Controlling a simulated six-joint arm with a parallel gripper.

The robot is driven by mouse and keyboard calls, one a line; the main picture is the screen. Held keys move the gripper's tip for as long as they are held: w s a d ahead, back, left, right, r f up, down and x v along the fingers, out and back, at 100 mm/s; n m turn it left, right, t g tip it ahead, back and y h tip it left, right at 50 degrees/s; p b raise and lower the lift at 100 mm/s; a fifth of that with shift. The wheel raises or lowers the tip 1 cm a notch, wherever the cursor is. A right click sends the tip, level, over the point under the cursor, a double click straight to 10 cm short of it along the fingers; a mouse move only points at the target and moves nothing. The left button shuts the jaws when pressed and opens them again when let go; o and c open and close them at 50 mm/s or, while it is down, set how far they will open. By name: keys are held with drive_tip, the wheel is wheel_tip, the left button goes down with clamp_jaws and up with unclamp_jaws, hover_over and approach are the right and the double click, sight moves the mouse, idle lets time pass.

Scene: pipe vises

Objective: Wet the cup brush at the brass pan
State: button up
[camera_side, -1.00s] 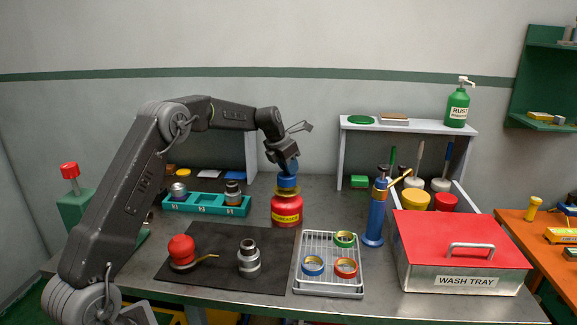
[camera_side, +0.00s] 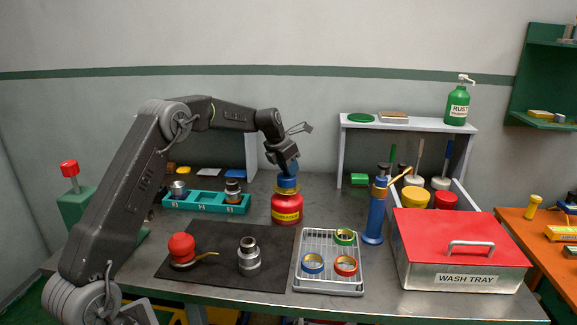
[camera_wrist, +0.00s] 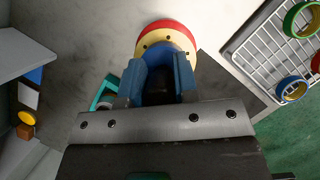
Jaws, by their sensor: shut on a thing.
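A red can (camera_side: 286,210) with a yellow label stands near the middle of the bench, with the brass pan (camera_side: 287,189) on its top. In the wrist view the pan (camera_wrist: 168,42) shows as a yellowish disc with dark holes inside a red rim. My gripper (camera_side: 288,172) points down over the pan, its blue fingers (camera_wrist: 160,82) shut on a dark thing (camera_wrist: 160,93), which I take to be the cup brush. The brush is mostly hidden by the fingers. The fingertips are at the pan, but I cannot tell whether the brush touches it.
A teal rack (camera_side: 206,204) with fittings stands behind left. A black mat (camera_side: 215,262) holds a red-topped piece and a metal fitting. A wire tray (camera_side: 328,284) with rings, a blue pump (camera_side: 376,215) and a red-lidded wash tray (camera_side: 462,240) stand to the right.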

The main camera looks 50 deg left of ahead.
drive_tip(key=shift+f, duration=0.55)
idle(0.7)
drive_tip(key=shift+r, duration=3.6)
